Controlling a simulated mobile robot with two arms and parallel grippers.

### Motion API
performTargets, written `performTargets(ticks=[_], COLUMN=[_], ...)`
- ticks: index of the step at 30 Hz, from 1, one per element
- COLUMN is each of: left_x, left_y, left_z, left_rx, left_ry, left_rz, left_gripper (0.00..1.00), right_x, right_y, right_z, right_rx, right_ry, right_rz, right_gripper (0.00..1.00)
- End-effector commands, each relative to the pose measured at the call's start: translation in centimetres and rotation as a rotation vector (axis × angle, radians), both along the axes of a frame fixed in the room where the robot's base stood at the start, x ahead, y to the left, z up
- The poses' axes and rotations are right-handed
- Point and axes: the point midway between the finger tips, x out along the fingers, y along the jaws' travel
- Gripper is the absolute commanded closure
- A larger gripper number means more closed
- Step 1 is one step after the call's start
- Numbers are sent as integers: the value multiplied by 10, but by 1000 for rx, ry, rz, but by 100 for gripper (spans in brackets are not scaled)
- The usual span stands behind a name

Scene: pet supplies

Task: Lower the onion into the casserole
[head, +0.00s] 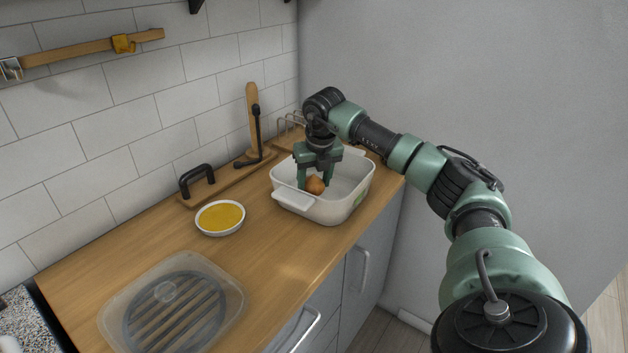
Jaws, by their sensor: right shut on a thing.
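The onion (315,185) is round and orange-brown. My right gripper (315,178) points down and is shut on it. The casserole (338,209) is a white rectangular dish with side handles, standing at the right end of the wooden counter. The gripper and the onion are within the casserole's opening, toward its left part. I cannot tell whether the onion touches the casserole's floor. My left gripper is not in view.
A white bowl of yellow contents (220,217) stands left of the casserole. A clear-lidded container (175,305) lies at the front left. A wooden stand (252,120) and a black handle (197,178) are near the tiled wall. Bare counter (265,245) lies before the bowl.

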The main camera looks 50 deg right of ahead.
Motion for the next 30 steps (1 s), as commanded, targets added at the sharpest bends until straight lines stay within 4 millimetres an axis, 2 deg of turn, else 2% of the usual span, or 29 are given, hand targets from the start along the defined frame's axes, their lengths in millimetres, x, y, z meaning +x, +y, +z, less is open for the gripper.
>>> performTargets(ticks=[30], left_x=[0], left_y=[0], left_z=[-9], left_rx=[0], left_ry=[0], left_rz=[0], left_gripper=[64], right_x=[0], right_y=[0], right_z=[-15], right_rx=[0], right_ry=[-1], right_rz=[0], right_gripper=[94])
